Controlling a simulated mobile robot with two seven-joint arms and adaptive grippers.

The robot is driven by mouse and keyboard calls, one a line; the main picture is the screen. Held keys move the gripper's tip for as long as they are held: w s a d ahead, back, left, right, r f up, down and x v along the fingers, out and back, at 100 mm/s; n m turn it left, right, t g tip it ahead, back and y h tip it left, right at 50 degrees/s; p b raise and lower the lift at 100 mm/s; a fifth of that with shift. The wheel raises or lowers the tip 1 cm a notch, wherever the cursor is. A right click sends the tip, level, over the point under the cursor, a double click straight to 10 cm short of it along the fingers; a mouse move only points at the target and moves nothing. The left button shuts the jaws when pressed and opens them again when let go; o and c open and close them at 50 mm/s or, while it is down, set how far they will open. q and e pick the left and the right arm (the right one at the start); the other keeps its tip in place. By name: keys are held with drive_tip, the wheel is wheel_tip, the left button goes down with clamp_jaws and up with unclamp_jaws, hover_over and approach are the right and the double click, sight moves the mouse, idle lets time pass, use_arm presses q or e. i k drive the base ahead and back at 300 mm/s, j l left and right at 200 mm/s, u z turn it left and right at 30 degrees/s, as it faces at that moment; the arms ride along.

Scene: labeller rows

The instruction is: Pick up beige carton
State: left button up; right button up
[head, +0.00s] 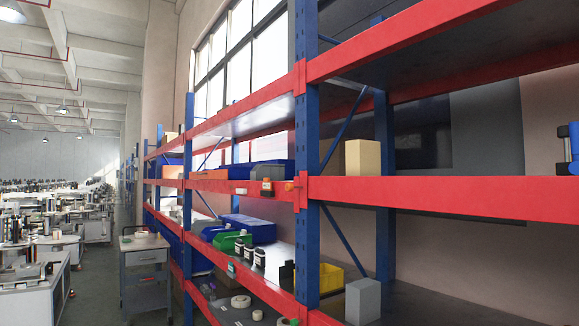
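A beige carton (363,158) stands upright on the middle shelf of the near rack bay, just right of the blue upright. The red front beam (440,197) hides its base. Smaller beige boxes show far down the rack, one on an upper level (171,137) and one below it (172,172). Neither of my grippers is in view, so nothing shows at the carton.
A blue upright (307,130) stands left of the carton. A grey box (363,301) and a yellow bin (330,277) are lower down. A blue and dark object (573,145) sits at the right edge. A grey cart (145,275) stands in the left aisle.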

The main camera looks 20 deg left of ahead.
sight(363, 157)
drive_tip(key=u, duration=0.2)
drive_tip(key=i+j+z, duration=0.25)
drive_tip(key=i+j, duration=0.15)
drive_tip(key=j, duration=0.25)
drive_tip(key=i+j+z, duration=0.15)
drive_tip(key=j, duration=0.2)
drive_tip(key=i, duration=0.05)
